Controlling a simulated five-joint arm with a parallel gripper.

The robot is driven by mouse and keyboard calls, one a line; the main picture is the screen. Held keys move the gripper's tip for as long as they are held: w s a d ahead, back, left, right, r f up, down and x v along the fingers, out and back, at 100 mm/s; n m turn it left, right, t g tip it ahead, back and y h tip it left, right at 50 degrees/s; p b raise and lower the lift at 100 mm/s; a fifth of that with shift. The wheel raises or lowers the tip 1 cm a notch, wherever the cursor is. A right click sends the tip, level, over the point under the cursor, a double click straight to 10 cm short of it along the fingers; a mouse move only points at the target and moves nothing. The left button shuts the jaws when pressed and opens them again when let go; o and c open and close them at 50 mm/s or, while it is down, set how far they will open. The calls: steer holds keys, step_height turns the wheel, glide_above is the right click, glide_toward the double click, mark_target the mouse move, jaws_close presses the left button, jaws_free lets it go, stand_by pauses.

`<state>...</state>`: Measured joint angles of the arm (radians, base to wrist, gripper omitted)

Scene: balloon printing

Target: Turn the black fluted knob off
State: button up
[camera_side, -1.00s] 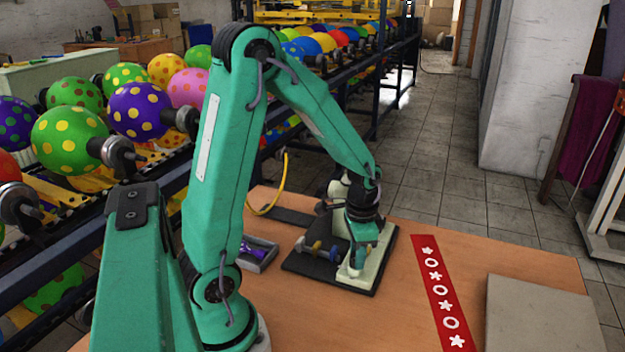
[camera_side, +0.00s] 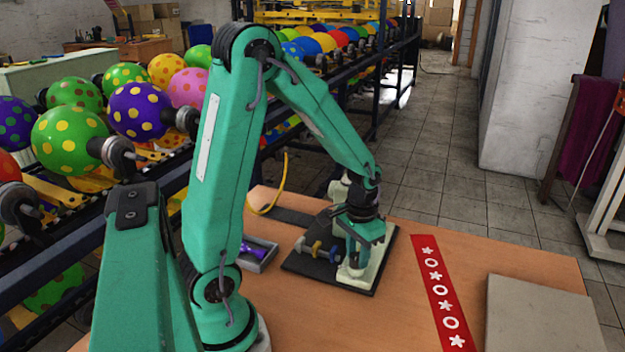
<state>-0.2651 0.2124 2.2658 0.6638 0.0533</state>
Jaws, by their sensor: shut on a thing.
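My gripper (camera_side: 357,262) points down over the small pale machine (camera_side: 376,272), which stands on a black base plate (camera_side: 310,270) on the wooden table. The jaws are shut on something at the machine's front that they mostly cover. The black fluted knob cannot be made out; it is likely hidden by my jaws and wrist. A small shaft with yellow and blue parts (camera_side: 317,246) shows just left of my gripper on the machine.
A grey tray with a purple item (camera_side: 257,253) lies left of the base plate. A red strip with white shapes (camera_side: 440,295) and a grey board (camera_side: 540,312) lie to the right. A yellow hose (camera_side: 284,180) rises behind. Racks of dotted balloons (camera_side: 70,140) stand at the left.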

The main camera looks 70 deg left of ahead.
mark_target(357, 256)
steer(key=o, duration=1)
steer(key=shift+c, duration=0.2)
steer(key=shift+r, duration=0.2)
steer(key=shift+r, duration=3.75)
steer(key=shift+r, duration=0.1)
